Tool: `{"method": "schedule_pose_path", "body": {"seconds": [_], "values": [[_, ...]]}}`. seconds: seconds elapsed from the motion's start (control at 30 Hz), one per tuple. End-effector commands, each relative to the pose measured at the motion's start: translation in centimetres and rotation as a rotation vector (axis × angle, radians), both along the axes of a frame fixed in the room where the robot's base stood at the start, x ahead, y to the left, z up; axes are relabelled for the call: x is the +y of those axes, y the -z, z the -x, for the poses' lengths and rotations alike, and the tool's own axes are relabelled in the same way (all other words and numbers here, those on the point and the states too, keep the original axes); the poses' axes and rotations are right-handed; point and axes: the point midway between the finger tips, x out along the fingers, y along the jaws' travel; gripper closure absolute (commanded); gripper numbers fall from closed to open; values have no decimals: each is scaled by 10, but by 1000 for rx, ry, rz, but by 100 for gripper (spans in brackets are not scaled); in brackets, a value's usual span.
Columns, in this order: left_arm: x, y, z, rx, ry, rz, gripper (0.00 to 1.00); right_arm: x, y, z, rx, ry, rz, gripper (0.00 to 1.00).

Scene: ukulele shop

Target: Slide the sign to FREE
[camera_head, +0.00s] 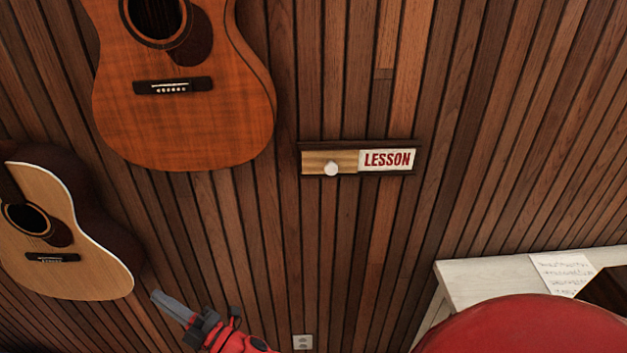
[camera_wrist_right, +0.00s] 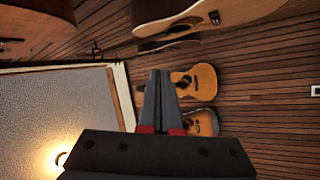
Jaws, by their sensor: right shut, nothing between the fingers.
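The sign (camera_head: 310,148) is a narrow wooden frame on the slatted wall, near the middle of the head view. Its light wooden slider (camera_head: 312,161) covers the left part and carries a round white knob (camera_head: 331,169). The word LESSON (camera_head: 387,159) shows in red on white on the right. The word FREE is not visible. My right gripper (camera_head: 158,297) is low and left of the sign, well apart from it. It is shut and empty, as its closed fingers in the right wrist view (camera_wrist_right: 159,75) show. The left gripper is not in view.
An orange-brown guitar (camera_head: 190,110) hangs left of the sign, and a pale guitar (camera_head: 80,265) hangs lower left. A white table (camera_head: 480,280) with a paper sheet (camera_head: 565,270) and a red round surface (camera_head: 530,330) are lower right.

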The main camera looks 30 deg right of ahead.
Motion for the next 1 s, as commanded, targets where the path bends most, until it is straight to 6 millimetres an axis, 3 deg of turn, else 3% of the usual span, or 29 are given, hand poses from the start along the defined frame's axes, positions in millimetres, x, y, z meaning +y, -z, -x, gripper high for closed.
{"method": "schedule_pose_path", "body": {"seconds": [0.07,0.17,0.23,0.33,0.47,0.6,0.7,0.8,1.0], "values": [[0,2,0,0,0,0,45,1,8,-38,28,152,191,100],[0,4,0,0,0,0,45,-25,6,-79,56,402,417,100],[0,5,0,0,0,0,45,-51,-13,-98,65,596,541,100],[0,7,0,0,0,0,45,-100,-52,-107,95,903,666,100],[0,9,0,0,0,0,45,-162,-110,-79,179,1290,710,100],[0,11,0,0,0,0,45,-209,-148,-23,317,1603,649,100],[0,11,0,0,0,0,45,-226,-159,11,408,1734,583,100],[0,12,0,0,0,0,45,-234,-162,32,469,1804,539,100],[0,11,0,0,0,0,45,-238,-162,42,498,1832,519,100]]}}
